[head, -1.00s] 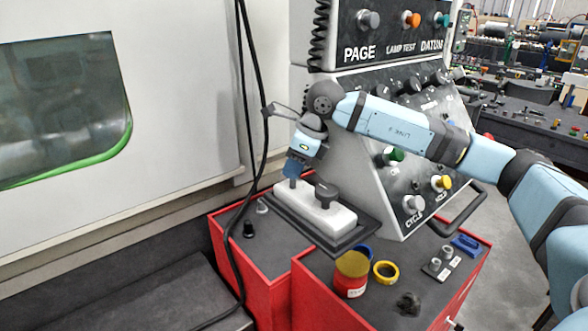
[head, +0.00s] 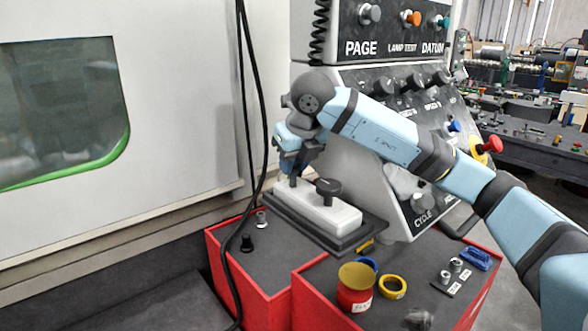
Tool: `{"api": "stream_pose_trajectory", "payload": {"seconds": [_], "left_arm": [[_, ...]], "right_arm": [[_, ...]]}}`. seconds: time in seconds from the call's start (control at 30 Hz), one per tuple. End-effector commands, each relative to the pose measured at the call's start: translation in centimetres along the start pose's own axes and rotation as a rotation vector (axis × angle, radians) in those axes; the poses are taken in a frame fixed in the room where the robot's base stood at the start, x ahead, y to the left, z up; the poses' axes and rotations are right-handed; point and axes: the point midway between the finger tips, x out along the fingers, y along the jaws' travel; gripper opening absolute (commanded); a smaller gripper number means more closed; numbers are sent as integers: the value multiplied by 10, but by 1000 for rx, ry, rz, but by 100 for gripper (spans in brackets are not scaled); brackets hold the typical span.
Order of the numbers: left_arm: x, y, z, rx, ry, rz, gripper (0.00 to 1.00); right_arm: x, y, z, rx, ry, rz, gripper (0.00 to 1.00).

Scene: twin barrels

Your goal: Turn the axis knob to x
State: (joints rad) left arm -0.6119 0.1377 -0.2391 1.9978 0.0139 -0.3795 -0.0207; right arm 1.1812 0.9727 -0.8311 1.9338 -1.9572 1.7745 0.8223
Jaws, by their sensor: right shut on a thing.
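A white hand-held control box (head: 335,213) lies in a dark tray on the red cabinet. A round black knob (head: 328,187) stands up from its middle. A smaller dark knob shows at its left end, mostly hidden by my right gripper (head: 294,181). My right gripper points down and is shut on that small knob; its fingertips are hard to make out. No x marking or pointer position can be read on either knob. My left gripper is not in view.
A slanted control panel (head: 405,170) with several knobs and buttons rises behind my right arm. The red cabinet (head: 262,297) also holds a red pot (head: 354,290), a yellow ring (head: 392,287) and a blue part (head: 475,260). Black cables (head: 247,130) hang left of the gripper.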

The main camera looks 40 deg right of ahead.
Motion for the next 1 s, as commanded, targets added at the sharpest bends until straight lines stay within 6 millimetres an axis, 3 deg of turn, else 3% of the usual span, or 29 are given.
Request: {"api": "stream_pose_trajectory", "payload": {"seconds": [0.3, 0.8, 0.83, 0.93, 1.0], "left_arm": [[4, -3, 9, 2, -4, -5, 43], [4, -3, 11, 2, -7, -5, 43], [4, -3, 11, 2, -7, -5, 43], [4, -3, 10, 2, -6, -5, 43], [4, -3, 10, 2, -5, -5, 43]], "right_arm": [[-1, 1, 1, 98, -2, -39, 3], [-1, 0, 1, 112, -1, -46, 3], [-1, 0, 1, 112, -1, -46, 31], [-1, 0, 1, 112, -1, -46, 51], [-1, 0, 0, 112, -1, -46, 51]]}}
